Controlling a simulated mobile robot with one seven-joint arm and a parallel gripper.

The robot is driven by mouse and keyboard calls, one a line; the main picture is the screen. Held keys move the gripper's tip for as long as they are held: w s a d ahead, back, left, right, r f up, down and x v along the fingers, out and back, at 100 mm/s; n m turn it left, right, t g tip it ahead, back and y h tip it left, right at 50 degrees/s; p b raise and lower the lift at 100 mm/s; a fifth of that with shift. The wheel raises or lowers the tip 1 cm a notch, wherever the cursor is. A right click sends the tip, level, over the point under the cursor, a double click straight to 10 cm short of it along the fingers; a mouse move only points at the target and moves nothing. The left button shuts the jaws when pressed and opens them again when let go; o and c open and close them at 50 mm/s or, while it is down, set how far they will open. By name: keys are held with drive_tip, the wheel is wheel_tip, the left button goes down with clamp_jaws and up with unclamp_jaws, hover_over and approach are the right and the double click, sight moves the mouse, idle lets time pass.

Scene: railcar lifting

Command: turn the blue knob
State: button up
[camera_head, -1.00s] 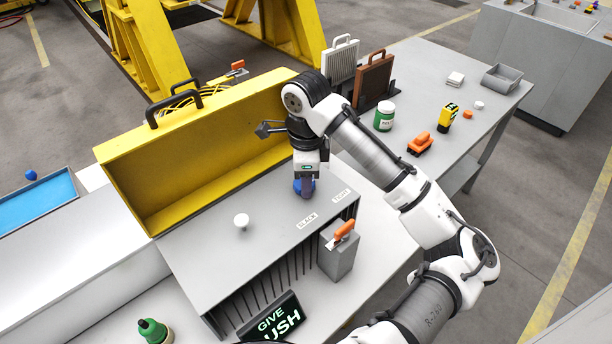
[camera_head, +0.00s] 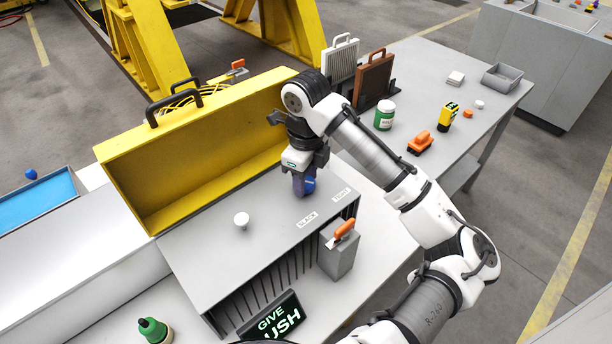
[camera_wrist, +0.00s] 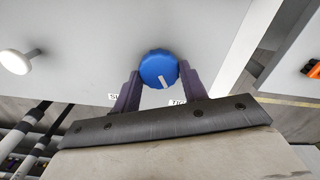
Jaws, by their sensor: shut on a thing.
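The blue knob (camera_wrist: 158,69) shows in the wrist view as a round cap with a white mark pointing toward the lower right. My gripper (camera_wrist: 158,78) has its two purple fingers on either side of the knob, shut on it. In the head view, the knob (camera_head: 309,185) is partly hidden by my gripper (camera_head: 304,184), on top of the grey box (camera_head: 205,260). The labels SLACK (camera_head: 307,220) and TIGHT (camera_head: 341,194) lie on the box top in front of the knob.
A white knob (camera_head: 241,220) stands on the same box top, left of my gripper. An orange-handled lever (camera_head: 343,231) sits on a grey block at the box's front. A GIVE sign (camera_head: 272,318) stands in front.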

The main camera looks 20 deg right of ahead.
drive_tip(key=o, duration=1)
